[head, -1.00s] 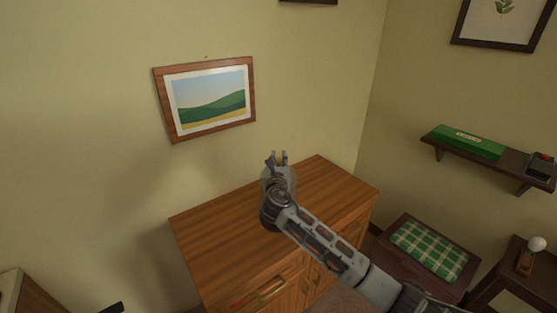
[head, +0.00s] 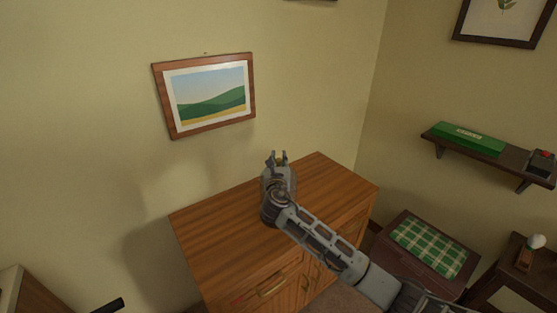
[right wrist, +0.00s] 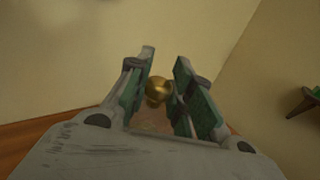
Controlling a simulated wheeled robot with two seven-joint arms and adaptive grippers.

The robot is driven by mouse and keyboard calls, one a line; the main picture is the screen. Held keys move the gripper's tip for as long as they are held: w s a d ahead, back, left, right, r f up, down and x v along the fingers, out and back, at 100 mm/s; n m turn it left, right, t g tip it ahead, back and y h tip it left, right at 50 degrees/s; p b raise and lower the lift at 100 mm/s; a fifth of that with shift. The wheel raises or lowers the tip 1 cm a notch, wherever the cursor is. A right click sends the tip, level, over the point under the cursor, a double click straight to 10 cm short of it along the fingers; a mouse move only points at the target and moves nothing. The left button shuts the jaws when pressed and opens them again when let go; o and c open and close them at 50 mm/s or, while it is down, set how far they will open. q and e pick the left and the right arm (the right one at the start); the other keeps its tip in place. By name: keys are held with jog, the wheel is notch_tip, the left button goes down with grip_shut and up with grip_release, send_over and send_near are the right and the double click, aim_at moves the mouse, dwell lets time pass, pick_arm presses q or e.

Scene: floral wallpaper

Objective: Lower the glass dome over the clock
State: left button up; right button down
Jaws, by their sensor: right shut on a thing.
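My right gripper (head: 277,158) is over the wooden cabinet top, in front of the wall. In the right wrist view its fingers (right wrist: 160,85) are around a round brass knob (right wrist: 157,89), which I take to be the knob of the glass dome. The gripper is shut on it. The dome's clear glass cannot be made out in either view. The clock is not visible; my arm and gripper hide part of the cabinet top.
The wooden cabinet (head: 215,235) has bare top to the left and right of my arm. A landscape picture (head: 205,95) hangs behind. To the right are a wall shelf (head: 480,150) with a green box (head: 468,139) and a green checked cushion (head: 428,246).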

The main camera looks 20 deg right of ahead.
jog(key=shift+f, duration=0.1)
dwell(0.3)
jog(key=c, duration=1.2)
grip_release()
jog(key=shift+f, duration=0.1)
jog(key=shift+s, duration=0.1)
jog(key=shift+v, duration=5.9)
